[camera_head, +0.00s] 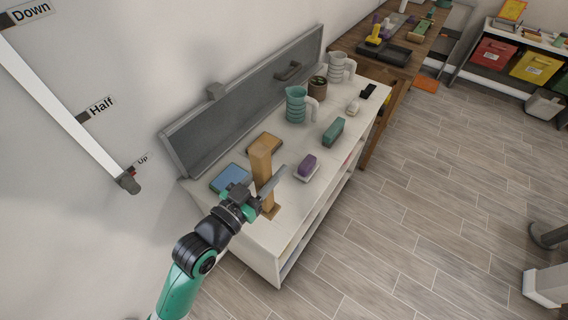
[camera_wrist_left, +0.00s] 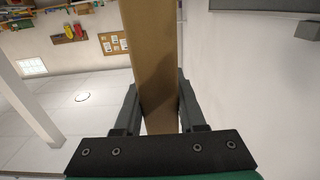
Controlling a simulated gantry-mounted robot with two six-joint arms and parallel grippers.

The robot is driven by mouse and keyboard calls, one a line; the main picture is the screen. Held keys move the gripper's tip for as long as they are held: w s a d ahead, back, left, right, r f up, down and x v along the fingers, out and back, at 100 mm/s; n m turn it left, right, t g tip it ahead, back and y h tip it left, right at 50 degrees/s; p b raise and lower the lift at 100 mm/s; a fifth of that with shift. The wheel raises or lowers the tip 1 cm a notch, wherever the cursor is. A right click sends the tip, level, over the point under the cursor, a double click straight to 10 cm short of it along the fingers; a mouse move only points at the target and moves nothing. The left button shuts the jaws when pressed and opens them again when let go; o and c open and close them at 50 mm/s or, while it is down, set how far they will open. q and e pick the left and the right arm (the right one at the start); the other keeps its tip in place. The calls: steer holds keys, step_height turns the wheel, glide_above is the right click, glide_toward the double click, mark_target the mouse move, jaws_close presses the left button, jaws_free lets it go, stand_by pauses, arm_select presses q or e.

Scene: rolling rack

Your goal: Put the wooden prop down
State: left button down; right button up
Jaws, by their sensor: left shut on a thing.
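The wooden prop (camera_head: 262,163) is a tall, light-brown post, held roughly upright over the near end of the white rack top (camera_head: 292,225). Its flat foot (camera_head: 271,212) shows below my gripper, at or just above the top; I cannot tell if it touches. My left gripper (camera_head: 262,190) is shut on the post in its lower half. In the left wrist view the post (camera_wrist_left: 150,50) runs between the two fingers (camera_wrist_left: 158,100), with a finger on each side. My right gripper is in neither view.
A blue book (camera_head: 230,178) and an orange-brown item (camera_head: 265,142) lie close behind the prop. A purple sponge (camera_head: 307,164) on a dish, a green block (camera_head: 333,130) and a teal jug (camera_head: 297,104) stand farther along. A grey panel (camera_head: 235,105) rises along the wall side.

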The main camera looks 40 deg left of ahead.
arm_select(q)
steer(key=w+a+f+b, duration=0.3)
steer(key=w+f, duration=0.3)
steer(key=f, duration=0.3)
steer(key=shift+f, duration=0.6)
steer(key=shift+c, duration=2.4)
jaws_free()
steer(key=shift+r, duration=0.15)
steer(key=s+d+b, duration=0.1)
steer(key=s, duration=1.1)
steer(key=shift+d, duration=0.25)
